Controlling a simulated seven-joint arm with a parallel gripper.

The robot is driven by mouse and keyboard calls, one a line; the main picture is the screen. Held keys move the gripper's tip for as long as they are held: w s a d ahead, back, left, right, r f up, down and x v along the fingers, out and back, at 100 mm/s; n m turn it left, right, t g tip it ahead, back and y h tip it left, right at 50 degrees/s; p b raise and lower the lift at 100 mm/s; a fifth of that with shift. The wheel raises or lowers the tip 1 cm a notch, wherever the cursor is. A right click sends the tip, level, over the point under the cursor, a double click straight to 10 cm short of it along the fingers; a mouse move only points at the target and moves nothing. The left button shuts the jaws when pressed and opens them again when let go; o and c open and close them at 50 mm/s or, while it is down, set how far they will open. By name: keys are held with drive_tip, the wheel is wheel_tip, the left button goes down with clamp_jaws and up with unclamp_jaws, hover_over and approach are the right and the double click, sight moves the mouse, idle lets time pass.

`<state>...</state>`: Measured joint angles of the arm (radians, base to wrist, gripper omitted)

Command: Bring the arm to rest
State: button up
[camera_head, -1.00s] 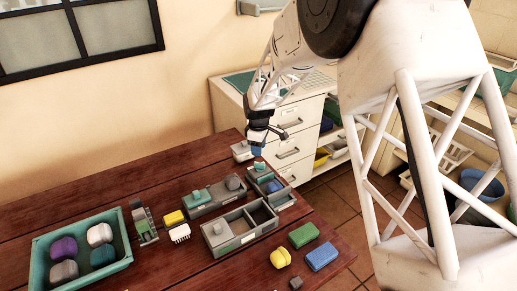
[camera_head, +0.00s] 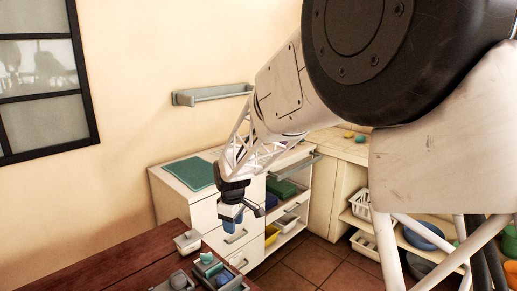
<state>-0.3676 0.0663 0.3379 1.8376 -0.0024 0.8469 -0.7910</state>
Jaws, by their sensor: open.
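My gripper (camera_head: 241,214) hangs from my white arm near the middle of the view. It points down, in front of the white drawer cabinet and beyond the right end of the wooden table. Its jaws are open, and I see no object between them. A blue part shows at the gripper; its detail is too small to make out. A small grey-white box (camera_head: 187,241) stands on the table's far corner, left of and below the gripper.
The dark red wooden table (camera_head: 120,272) bears grey trays (camera_head: 205,272) with small items. A white drawer cabinet (camera_head: 205,212) with a green mat (camera_head: 192,173) stands behind. Shelves with baskets (camera_head: 362,205) and a blue bowl (camera_head: 424,236) are at right. A wall shelf (camera_head: 212,94) hangs above.

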drive_tip(key=s+d+r+m, duration=0.4)
drive_tip(key=s+d+r, duration=0.45)
drive_tip(key=d, duration=0.25)
drive_tip(key=s+d+r+m+t, duration=0.1)
drive_tip(key=s+d+m, duration=0.3)
drive_tip(key=s, duration=1.1)
drive_tip(key=s+d+r+m+t, duration=0.1)
drive_tip(key=s+d+m, duration=0.4)
drive_tip(key=s+d, duration=0.6)
drive_tip(key=s, duration=0.4)
drive_tip(key=shift+d+r+m, duration=0.3)
drive_tip(key=shift+r, duration=0.1)
